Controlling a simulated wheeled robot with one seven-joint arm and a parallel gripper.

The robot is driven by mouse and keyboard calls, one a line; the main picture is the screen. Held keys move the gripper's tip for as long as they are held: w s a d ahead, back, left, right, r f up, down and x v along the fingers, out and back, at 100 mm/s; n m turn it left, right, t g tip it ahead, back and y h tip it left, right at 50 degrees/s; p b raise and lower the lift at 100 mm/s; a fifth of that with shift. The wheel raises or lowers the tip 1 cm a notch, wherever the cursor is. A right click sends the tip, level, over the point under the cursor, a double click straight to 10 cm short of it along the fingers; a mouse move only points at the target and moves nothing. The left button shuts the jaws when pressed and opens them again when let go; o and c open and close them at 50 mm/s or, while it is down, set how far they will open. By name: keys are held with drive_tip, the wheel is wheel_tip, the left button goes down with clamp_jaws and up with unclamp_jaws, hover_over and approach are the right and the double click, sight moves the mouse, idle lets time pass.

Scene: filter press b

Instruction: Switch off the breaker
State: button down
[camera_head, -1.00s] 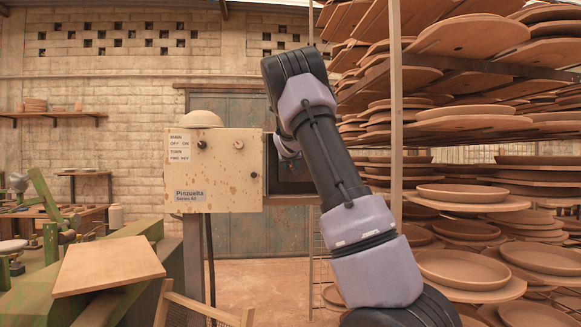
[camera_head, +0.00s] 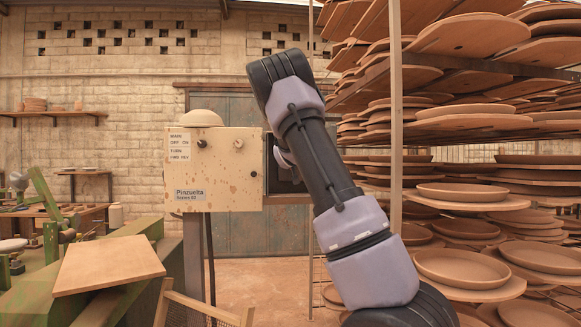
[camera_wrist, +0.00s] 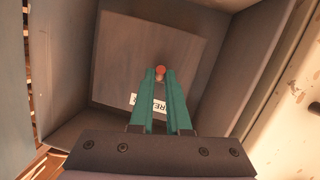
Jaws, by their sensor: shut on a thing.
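The breaker shows in the wrist view as a small red-orange knob or lever tip (camera_wrist: 160,71) on a grey panel (camera_wrist: 125,55) inside an open box. A white label (camera_wrist: 150,106), upside down and partly covered by my fingers, reads something like "BREA". My gripper (camera_wrist: 160,80) has two teal fingers reaching over the panel, shut on the red-tipped lever. The lever's lower part is hidden between the fingers. In the head view the dark breaker box (camera_head: 284,180) sits right of the beige control cabinet (camera_head: 215,168); my arm hides my fingertips and the lever.
The box walls (camera_wrist: 225,100) stand close around my fingers. Racks with stacked clay plates (camera_head: 465,268) stand close to the right of my arm. A green machine with a wooden board (camera_head: 108,265) is at left.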

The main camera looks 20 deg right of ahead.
drive_tip(key=c, duration=0.9)
unclamp_jaws()
drive_tip(key=shift+v, duration=5.35)
drive_tip(key=shift+a, duration=0.1)
